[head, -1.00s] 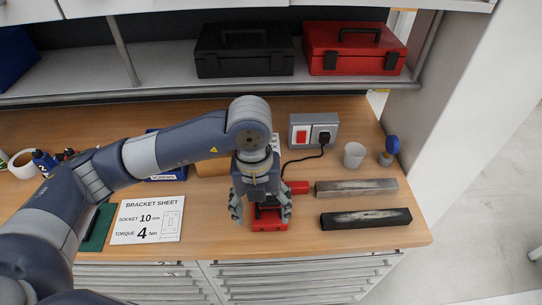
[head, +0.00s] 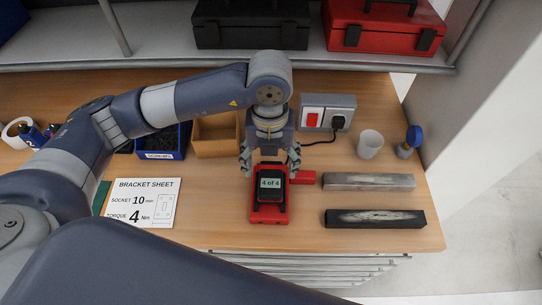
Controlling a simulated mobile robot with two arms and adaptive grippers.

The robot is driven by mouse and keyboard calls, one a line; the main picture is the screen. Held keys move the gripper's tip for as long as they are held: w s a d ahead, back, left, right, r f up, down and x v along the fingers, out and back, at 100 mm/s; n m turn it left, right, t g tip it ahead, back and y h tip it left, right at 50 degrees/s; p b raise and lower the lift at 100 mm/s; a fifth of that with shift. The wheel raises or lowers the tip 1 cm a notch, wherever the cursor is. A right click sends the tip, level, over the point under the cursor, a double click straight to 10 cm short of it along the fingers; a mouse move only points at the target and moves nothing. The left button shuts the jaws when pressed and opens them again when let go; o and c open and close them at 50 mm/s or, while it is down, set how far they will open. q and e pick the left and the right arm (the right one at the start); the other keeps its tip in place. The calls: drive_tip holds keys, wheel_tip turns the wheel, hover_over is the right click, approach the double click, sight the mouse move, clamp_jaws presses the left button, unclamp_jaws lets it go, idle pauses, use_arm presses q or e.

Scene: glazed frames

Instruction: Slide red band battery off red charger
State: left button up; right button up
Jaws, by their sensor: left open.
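The red charger (head: 268,216) lies on the wooden bench near its front edge. A dark block with a light label reading "4 of 4" (head: 270,184) sits on it; I take it to be the battery, though I cannot make out a red band. My left gripper (head: 270,170) is open, pointing down at the back end of the charger. Its fingers stand to either side and hide part of that end. I cannot tell if they touch anything. My right gripper is not in view.
A small red block (head: 303,177) lies right of the charger, beside a grey bar (head: 368,181) and a dark bar (head: 375,218). A socket box (head: 327,112), white cup (head: 370,144) and bins (head: 216,135) stand behind. A bracket sheet (head: 141,203) lies left.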

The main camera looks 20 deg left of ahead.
sight(271, 180)
use_arm(q)
drive_tip(key=f, duration=0.2)
drive_tip(key=b, duration=0.1)
drive_tip(key=shift+w+f, duration=0.25)
drive_tip(key=shift+f, duration=0.15)
wheel_tip(271, 180, down, 3)
drive_tip(key=shift+f+b, duration=0.1)
drive_tip(key=shift+b, duration=0.95)
wheel_tip(271, 180, down, 4)
drive_tip(key=b, duration=0.3)
drive_tip(key=shift+r+b, duration=0.2)
drive_tip(key=shift+b, duration=0.1)
drive_tip(key=shift+f, duration=0.2)
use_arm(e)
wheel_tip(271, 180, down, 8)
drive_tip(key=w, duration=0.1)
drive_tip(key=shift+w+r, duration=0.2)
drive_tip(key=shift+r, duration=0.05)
use_arm(q)
drive_tip(key=c, duration=0.9)
drive_tip(key=shift+c, duration=0.9)
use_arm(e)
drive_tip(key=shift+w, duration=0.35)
